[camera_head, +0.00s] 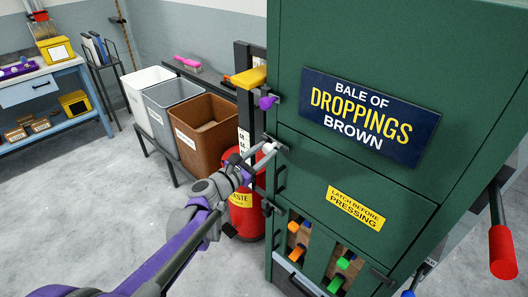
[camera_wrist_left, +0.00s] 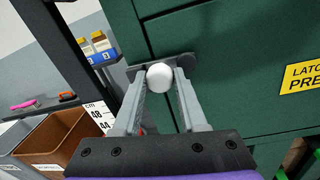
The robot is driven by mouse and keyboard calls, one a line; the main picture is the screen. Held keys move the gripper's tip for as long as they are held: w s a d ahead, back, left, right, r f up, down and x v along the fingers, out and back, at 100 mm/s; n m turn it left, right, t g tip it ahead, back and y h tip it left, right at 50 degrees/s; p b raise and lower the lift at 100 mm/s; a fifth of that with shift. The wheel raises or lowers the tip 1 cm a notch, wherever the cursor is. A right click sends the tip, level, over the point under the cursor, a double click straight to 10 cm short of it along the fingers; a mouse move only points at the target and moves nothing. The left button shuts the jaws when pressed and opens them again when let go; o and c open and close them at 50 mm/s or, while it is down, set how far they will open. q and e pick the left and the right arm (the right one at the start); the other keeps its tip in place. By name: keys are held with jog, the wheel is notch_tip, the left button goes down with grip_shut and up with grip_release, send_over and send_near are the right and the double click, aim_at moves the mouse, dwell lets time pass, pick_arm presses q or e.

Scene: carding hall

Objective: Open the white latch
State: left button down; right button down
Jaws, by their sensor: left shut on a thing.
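The white latch (camera_head: 268,148) is on the left edge of the green press cabinet, just below a purple latch (camera_head: 267,102). It has a round white knob on a dark plate. My left gripper (camera_head: 262,155) is shut on the knob. In the left wrist view the white knob (camera_wrist_left: 160,77) sits between the two grey fingers of my left gripper (camera_wrist_left: 158,90), and the dark plate (camera_wrist_left: 138,73) shows behind it. My right gripper is not in view.
The green cabinet (camera_head: 440,35) fills the right side. A red lever handle (camera_head: 503,252) sticks out at the right. A red extinguisher-like cylinder (camera_head: 245,215) stands below my left gripper. White, grey and brown bins (camera_head: 205,150) stand at left. Floor at left is clear.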

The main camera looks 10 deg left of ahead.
aim_at(269, 147)
pick_arm(q)
jog(key=m, duration=0.2)
jog(key=r+m+p, duration=0.1)
jog(key=shift+d+r+m, duration=0.1)
jog(key=shift+r+m, duration=0.05)
jog(key=shift+m, duration=0.25)
jog(key=m, duration=0.1)
jog(key=m+p, duration=0.1)
jog(key=shift+s+d+r+m+p, duration=0.1)
jog(key=shift+d+r+m+p, duration=0.05)
jog(key=shift+r+m+p, duration=0.2)
jog(key=m, duration=0.2)
jog(key=m+p, duration=0.1)
jog(key=shift+s+d+r+m+h, duration=0.2)
jog(key=shift+d+r+m+h, duration=0.1)
jog(key=shift+r, duration=0.1)
jog(key=shift+s+d+r+m+p, duration=0.15)
jog(key=shift+m+p, duration=0.35)
jog(key=shift+m, duration=0.55)
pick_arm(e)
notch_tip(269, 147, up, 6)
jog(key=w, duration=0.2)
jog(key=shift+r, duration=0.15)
pick_arm(q)
jog(key=shift+c, duration=2.3)
grip_release()
jog(key=shift+s, duration=0.1)
